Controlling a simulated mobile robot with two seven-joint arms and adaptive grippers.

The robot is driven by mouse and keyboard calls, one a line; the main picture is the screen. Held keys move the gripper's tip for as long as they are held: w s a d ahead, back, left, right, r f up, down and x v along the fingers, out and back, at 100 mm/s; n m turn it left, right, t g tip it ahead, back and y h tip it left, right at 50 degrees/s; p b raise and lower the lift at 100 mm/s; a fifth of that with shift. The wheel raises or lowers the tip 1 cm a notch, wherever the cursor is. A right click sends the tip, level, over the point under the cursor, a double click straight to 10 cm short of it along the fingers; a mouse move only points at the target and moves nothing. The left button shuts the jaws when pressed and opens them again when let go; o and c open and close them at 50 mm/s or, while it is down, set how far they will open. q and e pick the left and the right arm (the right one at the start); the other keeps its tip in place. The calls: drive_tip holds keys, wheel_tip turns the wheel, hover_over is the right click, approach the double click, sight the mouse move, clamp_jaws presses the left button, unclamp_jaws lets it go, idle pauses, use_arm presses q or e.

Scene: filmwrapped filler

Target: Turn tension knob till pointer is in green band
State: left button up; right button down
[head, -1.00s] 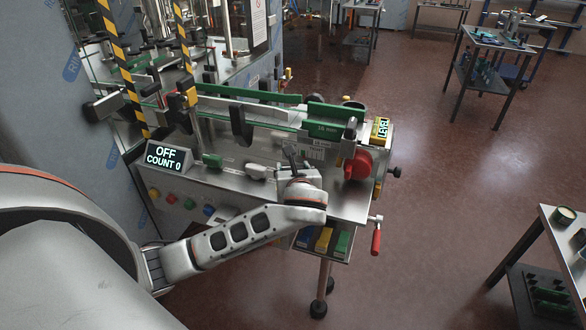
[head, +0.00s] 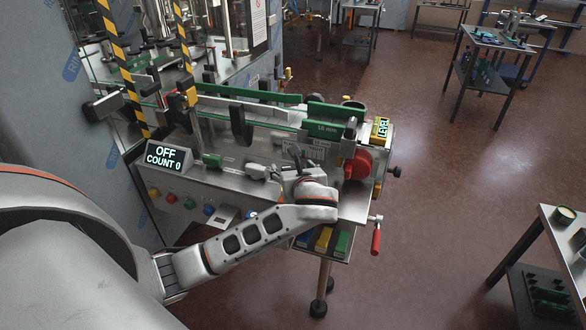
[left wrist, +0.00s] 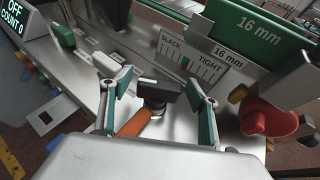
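The tension knob (left wrist: 158,90), dark with a light mark on its face, sits between the fingers of my left gripper (left wrist: 162,100) in the left wrist view. The fingers stand on either side of it with gaps showing, so the gripper is open. Beyond the knob is the tension scale (left wrist: 205,68), marked SLACK at left and TIGHT at right, with a small green band (left wrist: 186,62) between. The pointer's exact position is too small to tell. In the head view my left gripper (head: 297,162) is over the machine front and hides the knob. My right gripper is not in view.
A display (head: 166,157) reads OFF and COUNT 0. A red knob (head: 358,165) is close to the right of the gripper, and a green 16 mm plate (head: 326,130) stands behind. A red-handled crank (head: 376,238) sticks out below right.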

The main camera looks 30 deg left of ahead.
use_arm(q)
drive_tip(key=v, duration=1.2)
idle(0.5)
